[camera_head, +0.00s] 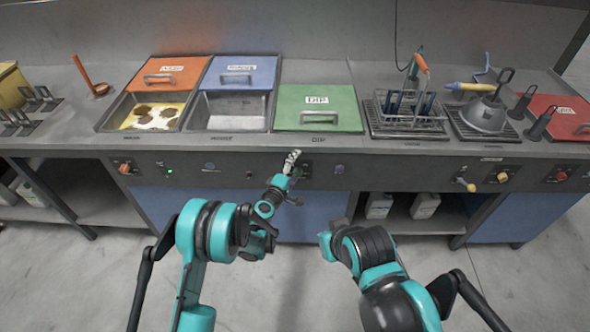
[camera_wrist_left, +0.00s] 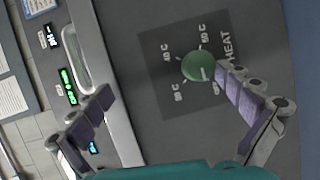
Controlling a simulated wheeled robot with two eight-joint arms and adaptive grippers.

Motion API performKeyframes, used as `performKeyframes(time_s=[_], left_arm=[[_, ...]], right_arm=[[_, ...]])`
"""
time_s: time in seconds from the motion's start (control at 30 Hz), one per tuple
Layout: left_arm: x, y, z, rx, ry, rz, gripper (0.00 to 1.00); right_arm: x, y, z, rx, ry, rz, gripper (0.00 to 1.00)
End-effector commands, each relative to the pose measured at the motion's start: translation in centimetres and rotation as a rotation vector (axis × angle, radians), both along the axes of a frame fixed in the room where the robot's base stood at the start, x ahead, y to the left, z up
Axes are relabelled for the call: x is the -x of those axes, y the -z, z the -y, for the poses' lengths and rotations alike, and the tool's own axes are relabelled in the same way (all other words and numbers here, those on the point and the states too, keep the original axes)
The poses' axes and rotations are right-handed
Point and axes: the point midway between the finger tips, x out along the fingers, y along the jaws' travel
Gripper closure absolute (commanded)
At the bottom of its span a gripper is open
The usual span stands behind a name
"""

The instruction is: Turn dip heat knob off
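The dip heat knob (camera_wrist_left: 198,66) is a round green dial on a dark square plate, with HEAT and temperature marks around it, in the left wrist view. Its pale mark sits low on the right side, but I cannot tell the exact setting. My left gripper (camera_wrist_left: 165,82) is open and empty. Its right finger is close beside the knob; contact is unclear. Its left finger is well off to the left. In the head view my left gripper (camera_head: 297,177) is at the front panel below the green DIP lid (camera_head: 318,106), largely covering the knob.
Orange (camera_head: 172,73) and blue (camera_head: 240,72) lids stand left of the DIP lid. A wire basket (camera_head: 405,114) is right of it. The floor before the counter is open.

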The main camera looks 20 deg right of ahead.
Motion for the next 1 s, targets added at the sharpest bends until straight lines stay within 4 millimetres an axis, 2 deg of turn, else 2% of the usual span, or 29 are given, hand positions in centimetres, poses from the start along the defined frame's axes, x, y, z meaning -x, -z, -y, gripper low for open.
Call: performKeyframes(time_s=[0.03, 0.17, 0.2, 0.47, 0.53, 0.57, 1.0], left_arm=[[-0.1, -4.4, -0.3, 0.044, -0.032, -0.01, 0.22], [-0.1, -4.5, -0.3, 0.044, -0.031, -0.01, 0.22], [0.1, -1.3, 0.2, 0.012, -0.004, -0.004, 0.22], [1.1, -1.5, -0.4, 0.013, -0.001, -0.005, 0.24], [1.6, -1.5, -0.5, 0.012, 0.003, -0.005, 0.45], [1.8, -1.5, -0.7, 0.011, 0.003, -0.006, 0.51], [4.3, -1.8, -2.8, 0.004, 0.001, -0.001, 0.51]], right_arm=[[0.0, -0.9, 0.0, 0.0, 0.0, 0.0, 1.0], [0.0, -1.0, 0.0, 0.0, 0.0, 0.0, 1.0], [0.0, -1.0, 0.0, 0.0, 0.0, 0.0, 1.0], [0.0, -1.0, 0.0, 0.0, 0.0, 0.0, 1.0], [0.0, -0.9, 0.0, 0.0, 0.0, 0.0, 1.0], [0.0, -0.8, 0.0, 0.0, 0.0, 0.0, 1.0], [0.0, -0.5, 0.0, 0.0, 0.0, 0.0, 1.0]])
